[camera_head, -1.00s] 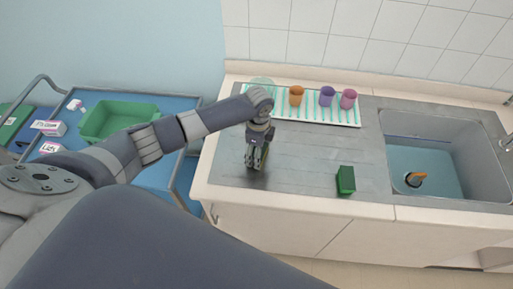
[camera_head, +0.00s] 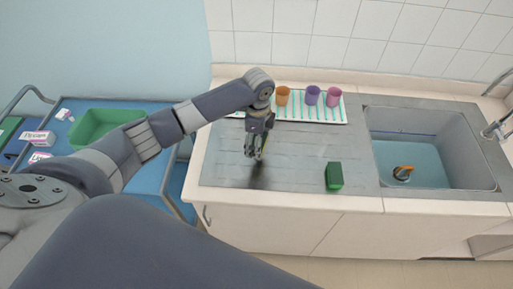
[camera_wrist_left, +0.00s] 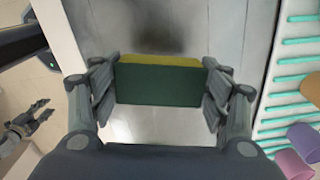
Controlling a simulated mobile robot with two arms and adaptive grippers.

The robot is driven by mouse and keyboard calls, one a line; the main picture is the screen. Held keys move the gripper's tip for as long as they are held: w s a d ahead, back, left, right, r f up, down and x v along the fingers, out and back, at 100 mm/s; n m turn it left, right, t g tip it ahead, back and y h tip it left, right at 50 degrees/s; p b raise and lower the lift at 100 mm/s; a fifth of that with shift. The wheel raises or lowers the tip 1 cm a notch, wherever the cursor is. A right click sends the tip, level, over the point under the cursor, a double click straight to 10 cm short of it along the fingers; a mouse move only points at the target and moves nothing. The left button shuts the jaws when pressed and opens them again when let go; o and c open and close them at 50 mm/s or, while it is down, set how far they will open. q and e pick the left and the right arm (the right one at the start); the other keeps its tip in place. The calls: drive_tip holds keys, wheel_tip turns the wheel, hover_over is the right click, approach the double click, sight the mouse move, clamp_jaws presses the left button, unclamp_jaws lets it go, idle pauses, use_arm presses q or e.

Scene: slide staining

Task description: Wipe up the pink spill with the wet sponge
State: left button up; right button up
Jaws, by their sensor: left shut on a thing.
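My left gripper (camera_head: 255,155) is over the left part of the grey steel worktop (camera_head: 215,170). In the left wrist view it is shut on a sponge (camera_wrist_left: 158,84), with a dark green side and a yellow strip showing between the fingers. A dark patch (camera_wrist_left: 185,45) lies on the steel beyond the sponge; I cannot tell whether it is shadow or wet. No pink spill shows clearly. What seems to be my right gripper (camera_wrist_left: 28,124) appears at the left of the wrist view, away from the worktop; its jaws are unclear.
A green block (camera_head: 334,176) stands on the worktop to the right. A rack with teal bars (camera_head: 272,109) lies behind, with orange (camera_head: 282,96), purple (camera_head: 312,95) and pink (camera_head: 334,97) cups. A sink (camera_head: 455,150) is at right. A blue trolley (camera_head: 150,180) with a green tray (camera_head: 88,128) is at left.

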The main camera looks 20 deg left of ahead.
use_arm(q)
drive_tip(key=shift+w+d+r, duration=0.1)
drive_tip(key=shift+d+r, duration=0.05)
drive_tip(key=shift+r, duration=0.55)
drive_tip(key=shift+s+r, duration=0.2)
drive_tip(key=shift+r, duration=0.1)
drive_tip(key=shift+w+f, duration=0.1)
drive_tip(key=shift+w, duration=0.05)
